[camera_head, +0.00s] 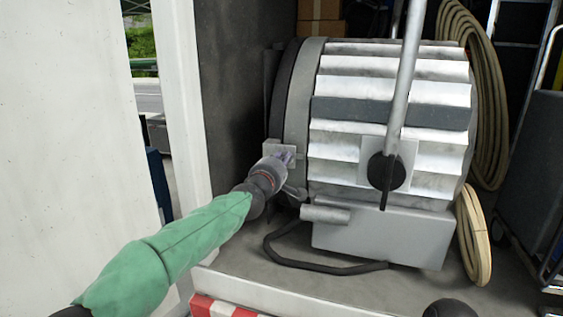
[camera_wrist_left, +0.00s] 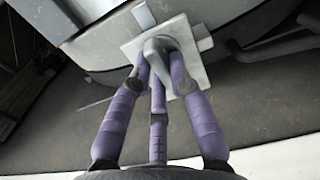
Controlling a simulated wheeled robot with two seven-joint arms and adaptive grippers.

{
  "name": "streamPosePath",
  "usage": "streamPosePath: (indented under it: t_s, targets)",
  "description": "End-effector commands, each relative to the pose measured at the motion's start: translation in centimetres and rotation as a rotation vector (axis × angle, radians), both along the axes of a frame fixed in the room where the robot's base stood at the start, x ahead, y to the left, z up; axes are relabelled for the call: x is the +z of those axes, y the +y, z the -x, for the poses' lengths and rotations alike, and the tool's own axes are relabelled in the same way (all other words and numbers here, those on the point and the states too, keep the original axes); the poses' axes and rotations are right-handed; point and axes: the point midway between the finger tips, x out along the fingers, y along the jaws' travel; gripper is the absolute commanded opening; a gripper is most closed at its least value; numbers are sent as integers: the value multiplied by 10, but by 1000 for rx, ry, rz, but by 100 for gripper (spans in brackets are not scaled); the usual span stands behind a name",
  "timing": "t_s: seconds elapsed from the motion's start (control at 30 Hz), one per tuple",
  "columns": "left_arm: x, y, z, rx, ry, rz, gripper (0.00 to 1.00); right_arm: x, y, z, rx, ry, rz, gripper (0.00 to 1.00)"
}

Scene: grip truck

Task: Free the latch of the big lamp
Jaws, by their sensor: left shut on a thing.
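The big lamp (camera_head: 335,125) is a large grey drum with a ribbed side, lying on the truck bed. Its latch (camera_head: 271,147) is a small pale square plate with a handle on the lamp's left rim. In the left wrist view the latch handle (camera_wrist_left: 158,44) stands out from the plate. My left gripper (camera_head: 284,158) has purple fingers, which also show in the left wrist view (camera_wrist_left: 160,68). They are shut around the handle and partly hide it.
A grey bracket arm (camera_head: 406,85) crosses the lamp's front. A black cable (camera_head: 320,267) lies below it on the bed. Coiled hose (camera_head: 485,100) hangs at the right. A white door post (camera_head: 182,90) stands left, close to my left arm.

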Motion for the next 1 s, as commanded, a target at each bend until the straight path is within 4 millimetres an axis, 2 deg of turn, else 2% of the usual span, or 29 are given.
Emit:
streamPosePath:
  t_s: [0.23, 0.27, 0.33, 0.73, 1.0]
  targets:
    - [-2, -1, 0, -1, 3, 0, 0, 0, 0, 0, 0, 0, 0, 43]
    - [-2, -1, 0, -1, 3, 0, 25, 0, 0, 0, 0, 0, 0, 43]
    - [-2, -1, 0, -1, 3, 0, 44, 0, 0, 0, 0, 0, 0, 43]
    - [0, 1, 2, 0, 0, 0, 44, 0, 0, 0, 0, 0, 0, 43]
    - [1, 8, 25, 0, 0, -1, 44, 0, 0, 0, 0, 0, 0, 43]
